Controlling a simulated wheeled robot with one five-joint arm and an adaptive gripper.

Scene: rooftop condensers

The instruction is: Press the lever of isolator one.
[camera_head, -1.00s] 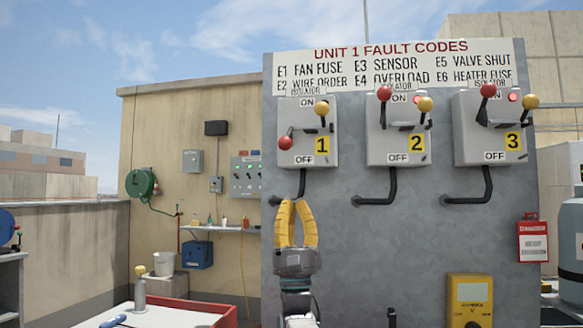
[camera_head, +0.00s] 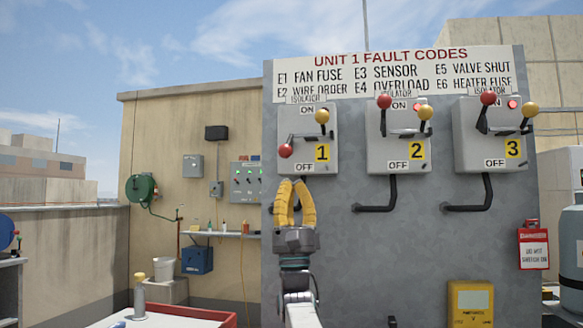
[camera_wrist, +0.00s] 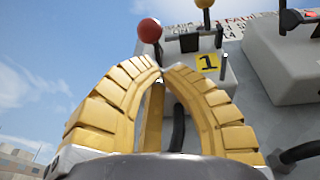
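Isolator one is a grey box (camera_head: 308,130) with a yellow "1" label (camera_head: 322,153), ON at its top and OFF at its bottom. Its red-knobbed lever (camera_head: 285,151) points down to the left, near OFF. A yellow-knobbed lever (camera_head: 322,116) stands at its upper right. In the wrist view, the red knob (camera_wrist: 149,31) is above the fingertips and the yellow knob (camera_wrist: 205,3) is cut by the top edge. My gripper (camera_head: 291,183) is just below the box, pointing up. Its yellow fingers meet at the tips (camera_wrist: 159,70), with nothing seen between them.
Isolators two (camera_head: 396,140) and three (camera_head: 490,135) are to the right, their red levers up near ON. Bent black conduits (camera_head: 392,192) stick out below them. A yellow meter (camera_head: 470,303) and a red-and-white tag (camera_head: 533,247) are lower right. The panel's middle is bare.

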